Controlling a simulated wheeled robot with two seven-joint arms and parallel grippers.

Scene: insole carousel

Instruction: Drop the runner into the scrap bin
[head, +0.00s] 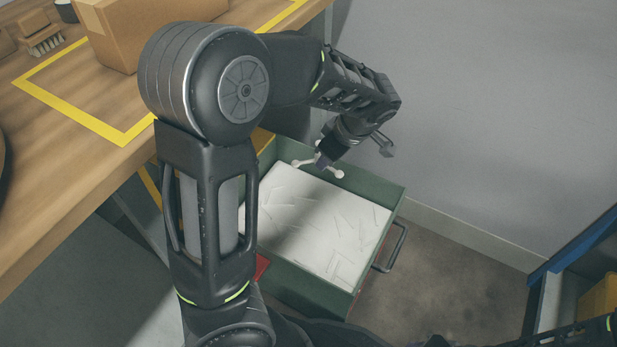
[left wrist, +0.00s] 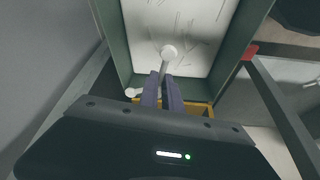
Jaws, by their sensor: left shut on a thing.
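The runner (head: 338,173) is a small pale piece with rounded knobs, and it also shows in the left wrist view (left wrist: 168,52). My left gripper (head: 322,160) is shut on it; its dark fingers also show in the left wrist view (left wrist: 162,85). The scrap bin (head: 388,225) is a green, open-topped box with pale scraps in it; its wall also shows in the left wrist view (left wrist: 116,40). The gripper holds the runner over the bin's far end, apart from the scraps. The fingers hide part of the runner. My right gripper is not clearly visible.
A wooden table (head: 60,180) with yellow tape, a cardboard box (head: 125,35) and a brush (head: 42,42) is at the left. A grey wall (head: 480,110) stands behind the bin. A blue-edged rack (head: 575,250) is at the right. Floor right of the bin is clear.

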